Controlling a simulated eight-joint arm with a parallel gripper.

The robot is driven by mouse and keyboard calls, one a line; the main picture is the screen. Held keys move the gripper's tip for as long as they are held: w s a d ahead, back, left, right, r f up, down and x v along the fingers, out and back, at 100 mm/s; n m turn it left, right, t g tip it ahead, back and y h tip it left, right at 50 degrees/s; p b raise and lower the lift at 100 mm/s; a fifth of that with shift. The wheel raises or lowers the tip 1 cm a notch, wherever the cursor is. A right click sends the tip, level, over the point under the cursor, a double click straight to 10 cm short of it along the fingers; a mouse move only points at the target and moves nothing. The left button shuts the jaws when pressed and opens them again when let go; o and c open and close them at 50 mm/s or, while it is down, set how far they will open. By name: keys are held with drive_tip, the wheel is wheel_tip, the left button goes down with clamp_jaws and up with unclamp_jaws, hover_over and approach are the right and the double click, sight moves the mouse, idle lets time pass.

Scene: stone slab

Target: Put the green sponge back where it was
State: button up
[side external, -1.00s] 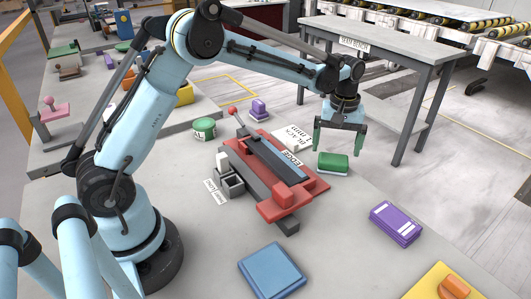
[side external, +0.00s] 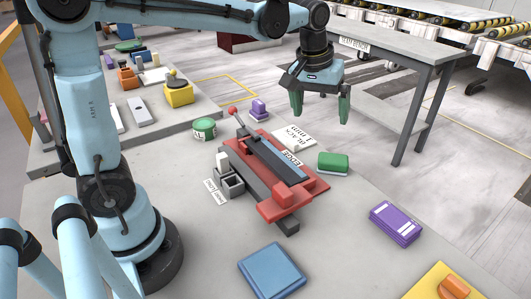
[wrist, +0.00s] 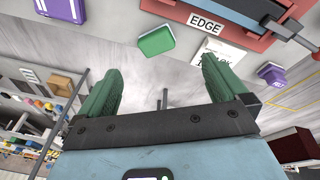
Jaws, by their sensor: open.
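The green sponge (side external: 333,163) lies on the grey slab (side external: 345,235) near its far right edge, just right of the red clamp fixture. It also shows in the wrist view (wrist: 156,41), beyond my fingertips. My gripper (side external: 320,112) is open and empty, raised well above the slab, above and behind the sponge. Its two green fingers are spread apart and touch nothing; they also show in the wrist view (wrist: 160,75).
A red fixture (side external: 310,185) with an "EDGE" bar stands mid-slab, a white labelled card (side external: 294,138) beside it. A purple box (side external: 396,223), blue block (side external: 271,271), yellow plate with orange piece (side external: 440,281), green round tin (side external: 204,128) and small purple object (side external: 259,107) lie around.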

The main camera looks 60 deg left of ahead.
drive_tip(key=s+f+m+t, duration=0.4)
drive_tip(key=s+m, duration=0.1)
drive_tip(key=s, duration=0.8)
drive_tip(key=shift+s+m, duration=0.2)
drive_tip(key=shift+m, duration=0.1)
